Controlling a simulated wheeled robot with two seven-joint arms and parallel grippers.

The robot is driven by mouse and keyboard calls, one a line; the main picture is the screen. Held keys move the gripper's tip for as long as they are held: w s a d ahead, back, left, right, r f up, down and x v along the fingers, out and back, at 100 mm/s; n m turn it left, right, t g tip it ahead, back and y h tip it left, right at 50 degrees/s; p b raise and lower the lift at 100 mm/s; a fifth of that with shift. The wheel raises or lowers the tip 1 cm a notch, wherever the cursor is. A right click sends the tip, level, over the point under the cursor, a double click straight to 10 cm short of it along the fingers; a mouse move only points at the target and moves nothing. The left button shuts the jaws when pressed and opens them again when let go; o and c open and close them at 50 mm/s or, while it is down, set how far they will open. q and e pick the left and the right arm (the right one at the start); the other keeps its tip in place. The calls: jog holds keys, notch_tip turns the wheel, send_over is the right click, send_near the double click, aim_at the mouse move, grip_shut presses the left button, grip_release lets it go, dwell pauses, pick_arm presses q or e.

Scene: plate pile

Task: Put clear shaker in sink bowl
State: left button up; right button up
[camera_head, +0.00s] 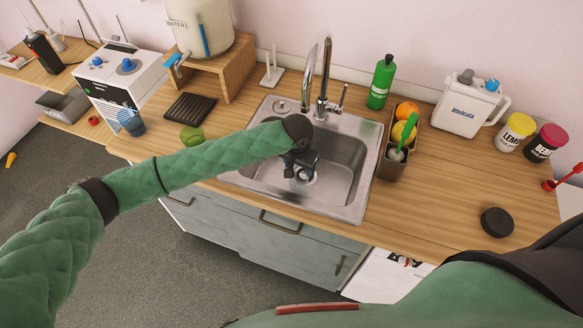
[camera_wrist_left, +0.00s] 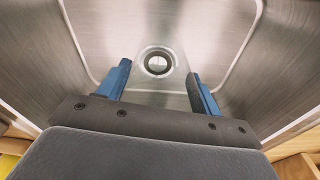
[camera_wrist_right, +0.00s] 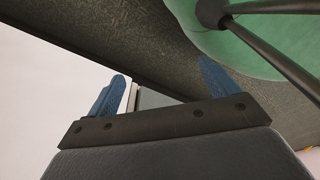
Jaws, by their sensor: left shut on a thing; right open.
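The sink bowl (camera_head: 334,190) is a steel basin set in the wooden counter. My left gripper (camera_head: 301,168) is low inside it, pointing down. In the left wrist view, the fingers of my left gripper (camera_wrist_left: 157,85) stand apart, with the round drain (camera_wrist_left: 158,62) seen between them. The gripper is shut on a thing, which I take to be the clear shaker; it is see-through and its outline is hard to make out. My right gripper (camera_wrist_right: 165,88) is open and empty, and out of the head view.
A faucet (camera_head: 322,92) rises behind the basin. A caddy (camera_head: 392,163) with fruit and a green brush stands at its right, near a green bottle (camera_head: 381,82). A green sponge (camera_head: 192,139) and a blue cup (camera_head: 131,122) are at the left. The right counter front is mostly clear.

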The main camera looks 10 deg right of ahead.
pick_arm(q)
jog(key=shift+w+a+f+b, duration=0.35)
jog(key=shift+a+b, duration=0.15)
jog(key=shift+a, duration=0.1)
jog(key=shift+w+a+f+b, duration=0.25)
jog(key=shift+w+a+b, duration=0.1)
jog(key=shift+a+b, duration=0.2)
jog(key=shift+d, duration=0.1)
pick_arm(e)
jog(key=shift+t, duration=0.3)
jog(key=w, duration=0.2)
jog(key=w+r, duration=0.1)
jog(key=w+a, duration=0.1)
jog(key=w, duration=0.1)
jog(key=shift+w+r, duration=0.2)
jog(key=shift+w, duration=0.1)
pick_arm(q)
jog(key=shift+f, duration=0.1)
jog(key=o, duration=0.9)
jog(key=shift+o, duration=0.7)
pick_arm(e)
jog(key=shift+d, duration=0.1)
